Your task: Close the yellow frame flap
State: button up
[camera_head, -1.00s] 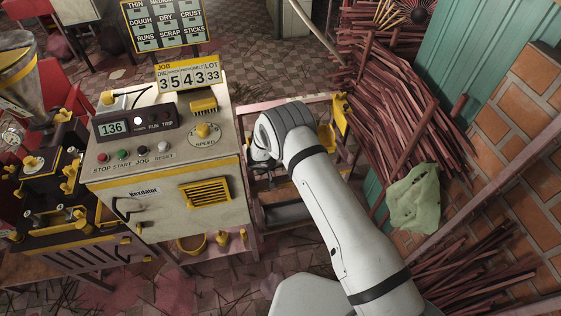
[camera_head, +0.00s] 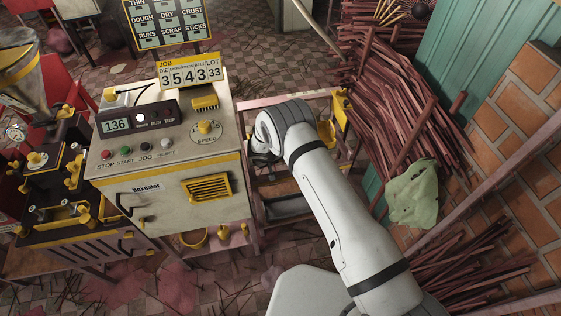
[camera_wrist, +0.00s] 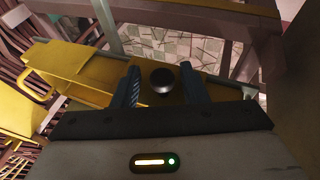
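The yellow frame flap (camera_wrist: 90,72) lies across the wrist view as a long yellow plate with a loop-shaped handle at its left end. A dark round knob (camera_wrist: 162,80) stands between my gripper's two blue-grey fingers. My gripper (camera_wrist: 160,82) is open, with a finger on each side of the knob and small gaps visible. In the head view, yellow parts of the frame (camera_head: 326,133) show just right of my wrist. My arm hides the fingers and most of the flap there.
A control cabinet (camera_head: 165,200) with buttons and a speed dial stands left of my arm. Bundles of reddish sticks (camera_head: 400,100) and a green cloth (camera_head: 413,195) are on the right, beside a brick wall. Frame rails (camera_wrist: 245,50) surround the gripper closely.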

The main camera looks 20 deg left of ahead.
jog(key=shift+f, duration=0.1)
jog(key=shift+s, duration=0.1)
notch_tip(320, 180, up, 10)
jog(key=shift+r+b, duration=0.1)
jog(key=shift+b, duration=0.85)
